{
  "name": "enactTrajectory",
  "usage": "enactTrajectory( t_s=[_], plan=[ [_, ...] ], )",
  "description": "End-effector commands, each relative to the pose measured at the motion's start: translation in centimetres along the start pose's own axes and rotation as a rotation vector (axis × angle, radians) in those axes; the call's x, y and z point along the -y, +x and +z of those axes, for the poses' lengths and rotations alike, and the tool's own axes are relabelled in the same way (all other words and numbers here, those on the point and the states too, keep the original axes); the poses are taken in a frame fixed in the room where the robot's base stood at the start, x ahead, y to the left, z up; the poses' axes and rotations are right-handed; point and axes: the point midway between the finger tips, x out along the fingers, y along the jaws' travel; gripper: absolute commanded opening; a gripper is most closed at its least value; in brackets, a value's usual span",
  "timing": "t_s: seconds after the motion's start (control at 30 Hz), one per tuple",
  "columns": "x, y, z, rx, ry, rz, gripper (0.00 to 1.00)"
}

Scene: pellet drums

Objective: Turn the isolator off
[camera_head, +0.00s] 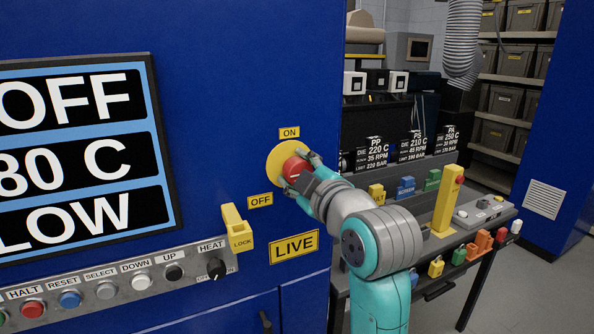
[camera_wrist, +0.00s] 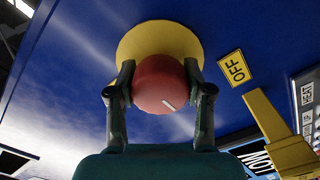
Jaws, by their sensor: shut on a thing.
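The isolator is a round red knob (camera_head: 294,167) on a yellow disc (camera_head: 276,160) on the blue cabinet front. A yellow ON label (camera_head: 289,132) is above it and an OFF label (camera_head: 260,200) is at its lower left. My gripper (camera_head: 299,174) is shut on the knob. In the wrist view, the fingers of my gripper (camera_wrist: 160,82) are on either side of the red knob (camera_wrist: 155,78). A short white mark (camera_wrist: 168,103) shows on the knob's face, toward the lower right in that view. My gripper hides part of the knob in the head view.
A yellow LOCK piece (camera_head: 238,229) juts out left of a LIVE sign (camera_head: 294,246). A button strip (camera_head: 120,285) and a display (camera_head: 80,155) are at the left. A console with a yellow post (camera_head: 447,205) stands right of my arm.

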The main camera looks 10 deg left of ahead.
Motion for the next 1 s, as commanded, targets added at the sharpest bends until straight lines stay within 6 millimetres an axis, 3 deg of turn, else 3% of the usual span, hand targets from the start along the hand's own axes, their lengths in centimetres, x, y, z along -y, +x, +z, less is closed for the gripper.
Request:
enactTrajectory(
  t_s=[0.2,0.23,0.3,0.33,0.73,1.0],
  plan=[
    [0.1,0.0,0.1,0.001,-0.001,-0.002,0.16],
    [0.1,0.0,0.1,0.001,-0.001,-0.002,0.56],
    [0.1,0.0,0.0,0.001,-0.001,-0.002,0.73],
    [0.1,0.0,0.0,0.001,0.000,-0.001,0.76],
    [0.0,-0.6,0.0,0.000,0.000,0.000,0.76],
    [-0.1,-5.0,0.1,0.001,-0.001,0.002,0.76]
  ],
)
